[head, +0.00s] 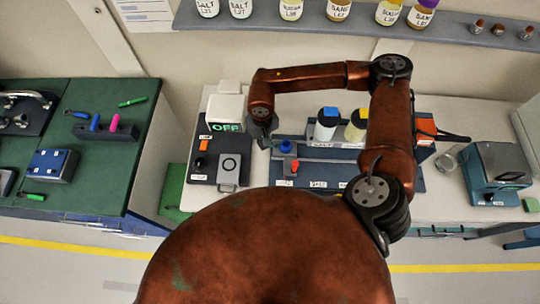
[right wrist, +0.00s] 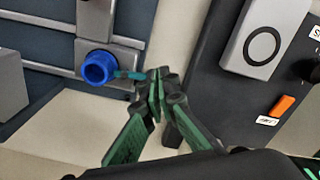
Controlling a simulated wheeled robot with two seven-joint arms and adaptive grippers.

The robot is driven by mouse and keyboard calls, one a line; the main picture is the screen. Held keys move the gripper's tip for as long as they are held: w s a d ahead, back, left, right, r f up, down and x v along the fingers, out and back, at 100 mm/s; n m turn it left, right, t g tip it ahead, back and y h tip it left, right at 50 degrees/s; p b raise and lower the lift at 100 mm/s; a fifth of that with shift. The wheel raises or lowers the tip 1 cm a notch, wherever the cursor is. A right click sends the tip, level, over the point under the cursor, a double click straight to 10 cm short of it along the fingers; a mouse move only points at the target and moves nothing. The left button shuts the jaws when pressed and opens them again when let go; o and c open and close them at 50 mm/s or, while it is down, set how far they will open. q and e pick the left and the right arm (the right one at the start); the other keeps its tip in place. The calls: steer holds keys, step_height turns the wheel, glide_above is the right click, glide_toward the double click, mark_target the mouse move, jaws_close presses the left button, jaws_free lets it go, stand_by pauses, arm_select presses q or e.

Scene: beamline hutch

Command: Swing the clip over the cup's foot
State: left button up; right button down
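A blue cup-like part (right wrist: 97,67) sits on a grey metal rail in the right wrist view; it also shows in the head view (head: 286,146). A thin teal clip (right wrist: 128,75) sticks out sideways from it, pointing away from the rail. My right gripper (right wrist: 157,88) has its fingertips together at the clip's free end; in the head view it is just left of the blue part (head: 264,140). The clip seems to touch the near side of the fingertips, and I cannot tell that it is gripped between them. The cup's foot is not clearly seen. My left gripper is out of view.
A dark panel with a grey switch box (head: 229,168) and orange button (head: 204,145) lies left of the gripper. A white box with an OFF display (head: 226,107) and labelled bottles (head: 326,123) stand behind. A blue-grey machine (head: 497,170) is at right.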

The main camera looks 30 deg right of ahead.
steer(key=shift+w+f, duration=0.1)
steer(key=shift+w, duration=0.05)
step_height(320, 180, up, 7)
steer(key=p, duration=0.2)
steer(key=shift+s+a+p, duration=0.3)
steer(key=shift+s+p, duration=0.05)
steer(key=shift+s, duration=0.1)
stand_by(0.4)
stand_by(0.4)
